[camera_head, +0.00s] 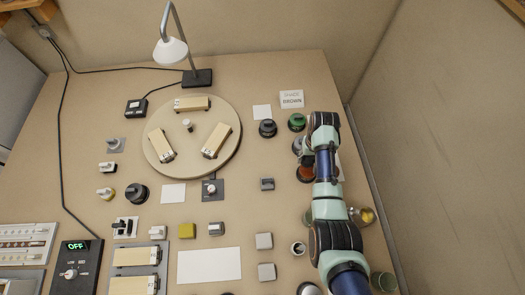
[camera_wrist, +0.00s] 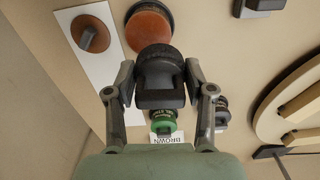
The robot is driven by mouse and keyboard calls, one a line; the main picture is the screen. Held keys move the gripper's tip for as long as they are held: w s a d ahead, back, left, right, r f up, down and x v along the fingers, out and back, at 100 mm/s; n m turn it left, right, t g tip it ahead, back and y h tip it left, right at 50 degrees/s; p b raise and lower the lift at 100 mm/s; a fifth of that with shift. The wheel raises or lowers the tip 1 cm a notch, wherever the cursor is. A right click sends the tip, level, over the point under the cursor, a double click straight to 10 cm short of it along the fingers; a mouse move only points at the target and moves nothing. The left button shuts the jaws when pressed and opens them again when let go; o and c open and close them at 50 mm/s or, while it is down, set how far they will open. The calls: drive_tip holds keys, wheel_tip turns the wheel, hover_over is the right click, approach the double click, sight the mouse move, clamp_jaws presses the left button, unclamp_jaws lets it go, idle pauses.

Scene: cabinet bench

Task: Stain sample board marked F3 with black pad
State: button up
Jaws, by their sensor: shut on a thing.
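My gripper (camera_wrist: 160,92) is shut on a dark, round-based pad with a blocky grip (camera_wrist: 158,98). The pad is over the right part of the bench; in the head view my arm mostly covers this spot. Three pale sample boards lie on the round turntable: one at the back (camera_head: 192,104), one at left (camera_head: 160,145) and one at right (camera_head: 216,141). Two more boards (camera_head: 135,256) (camera_head: 135,284) lie in a grey rack at the front left. The board markings are too small to read.
A sign (camera_head: 291,99) reads SHADE BROWN. A green-topped pot (camera_head: 297,122), a dark pot (camera_head: 268,128) and an orange-brown pot (camera_wrist: 149,27) stand close to my gripper. A lamp (camera_head: 172,50) rises behind the turntable (camera_head: 190,172). A white sheet (camera_head: 209,266) lies at front.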

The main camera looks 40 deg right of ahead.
sight(308, 170)
drive_tip(key=shift+s+d+f, duration=0.1)
drive_tip(key=shift+s+d, duration=0.05)
drive_tip(key=shift+s, duration=0.3)
drive_tip(key=shift+s+d+f, duration=0.1)
drive_tip(key=shift+s+d, duration=0.05)
drive_tip(key=shift+s, duration=0.25)
drive_tip(key=shift+d+f+b, duration=0.2)
drive_tip(key=shift+f+b, duration=0.2)
drive_tip(key=shift+b, duration=0.05)
wheel_tip(308, 170, down, 5)
drive_tip(key=b, duration=0.6)
drive_tip(key=shift+f, duration=0.15)
drive_tip(key=shift+a+f, duration=0.1)
drive_tip(key=shift+f, duration=0.45)
idle(1.1)
wheel_tip(308, 170, up, 7)
drive_tip(key=p, duration=0.7)
drive_tip(key=shift+r+p, duration=0.2)
drive_tip(key=shift+p, duration=0.15)
drive_tip(key=shift+f, duration=0.1)
